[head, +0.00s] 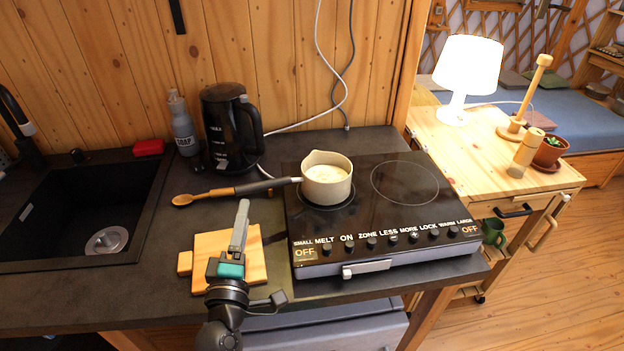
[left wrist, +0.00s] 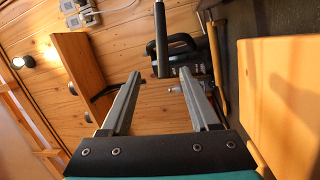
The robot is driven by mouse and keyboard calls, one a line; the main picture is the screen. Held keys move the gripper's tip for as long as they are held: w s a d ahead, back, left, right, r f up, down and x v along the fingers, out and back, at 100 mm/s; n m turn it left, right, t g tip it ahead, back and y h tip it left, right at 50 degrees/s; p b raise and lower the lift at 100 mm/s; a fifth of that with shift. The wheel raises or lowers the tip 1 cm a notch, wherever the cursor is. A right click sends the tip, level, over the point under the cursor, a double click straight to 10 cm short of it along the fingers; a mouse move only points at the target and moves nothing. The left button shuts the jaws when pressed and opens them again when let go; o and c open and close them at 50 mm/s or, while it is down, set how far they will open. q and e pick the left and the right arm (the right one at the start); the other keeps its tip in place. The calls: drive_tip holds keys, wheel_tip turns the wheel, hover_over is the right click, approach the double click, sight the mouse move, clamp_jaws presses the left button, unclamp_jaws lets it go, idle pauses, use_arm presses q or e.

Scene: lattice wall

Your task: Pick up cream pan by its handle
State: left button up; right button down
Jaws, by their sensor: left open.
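The cream pan (head: 326,182) is a small pale pan with a pouring lip and whitish contents, standing on the left ring of the black hob. Its dark handle (head: 268,186) points left over the counter. In the left wrist view a dark rod, which looks like this handle (left wrist: 160,40), has its end in line with the gap between my fingers. My left gripper (head: 242,211) is open and empty, above the wooden board and short of the handle. It also shows in the left wrist view (left wrist: 160,75). The pan body is not clearly seen there. My right gripper is not in view.
A wooden spoon (head: 200,197) lies left of the handle. A black kettle (head: 228,125) and soap bottle (head: 183,125) stand behind. The wooden board (head: 256,262) lies beneath my gripper. The hob (head: 400,225) is at right, the sink (head: 75,215) at left.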

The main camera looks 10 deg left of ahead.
use_arm(q)
drive_tip(key=w+a+r, duration=0.1)
drive_tip(key=w, duration=1.1)
drive_tip(key=shift+a, duration=0.25)
drive_tip(key=shift+s, duration=0.1)
clamp_jaws()
drive_tip(key=shift+r, duration=0.1)
idle(0.9)
